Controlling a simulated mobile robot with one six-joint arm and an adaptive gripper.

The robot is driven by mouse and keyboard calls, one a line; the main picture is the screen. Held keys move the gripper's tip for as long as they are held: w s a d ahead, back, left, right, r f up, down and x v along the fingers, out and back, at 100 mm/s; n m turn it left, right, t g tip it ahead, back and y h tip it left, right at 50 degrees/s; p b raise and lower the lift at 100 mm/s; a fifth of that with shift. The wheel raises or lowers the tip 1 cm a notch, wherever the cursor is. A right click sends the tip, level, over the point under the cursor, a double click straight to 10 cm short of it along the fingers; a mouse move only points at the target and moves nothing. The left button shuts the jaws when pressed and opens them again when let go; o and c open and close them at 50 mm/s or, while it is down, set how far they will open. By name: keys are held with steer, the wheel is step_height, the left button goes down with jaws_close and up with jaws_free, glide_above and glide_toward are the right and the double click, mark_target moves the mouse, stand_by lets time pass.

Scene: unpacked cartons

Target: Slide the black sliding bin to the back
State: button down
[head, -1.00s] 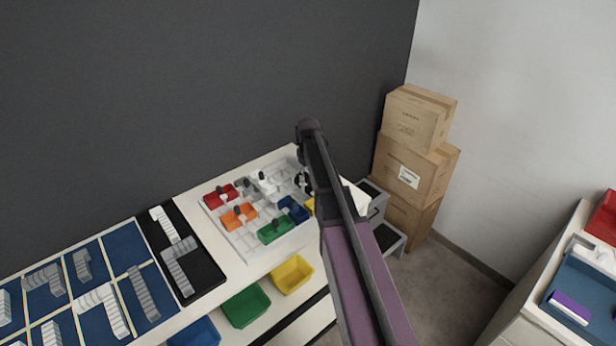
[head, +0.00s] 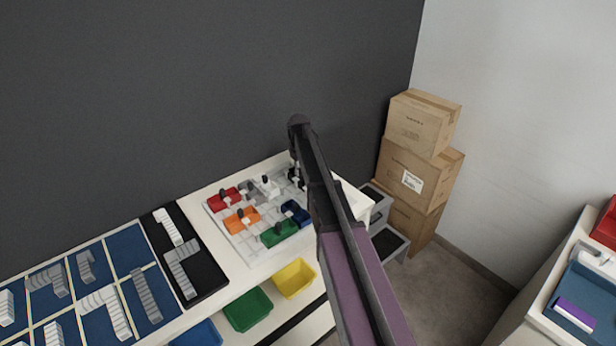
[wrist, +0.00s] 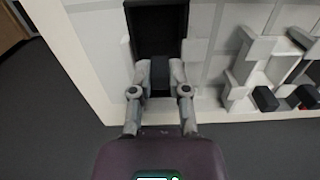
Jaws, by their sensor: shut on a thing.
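The black sliding bin (wrist: 157,28) shows at the top middle of the wrist view, in a lane of the white board. Its dark upright handle (wrist: 160,72) stands between the two fingers of my gripper (wrist: 160,76), which are shut on it. In the head view my gripper (head: 296,168) reaches down at the far right part of the white board (head: 250,254). My arm hides most of the black bin there; only a dark bit shows.
Red (head: 223,198), orange (head: 240,222), green (head: 279,234) and dark blue (head: 297,213) bins with knobs sit on the board, with a white one (head: 269,187). A dark wall rises behind. Stacked cartons (head: 418,123) stand to the right.

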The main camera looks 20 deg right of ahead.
steer(key=w, duration=0.1)
steer(key=w+a, duration=0.1)
steer(key=w, duration=0.2)
steer(key=shift+w+a, duration=0.35)
steer(key=shift+w, duration=0.05)
steer(key=c, duration=0.6)
jaws_free()
steer(key=shift+s, duration=0.15)
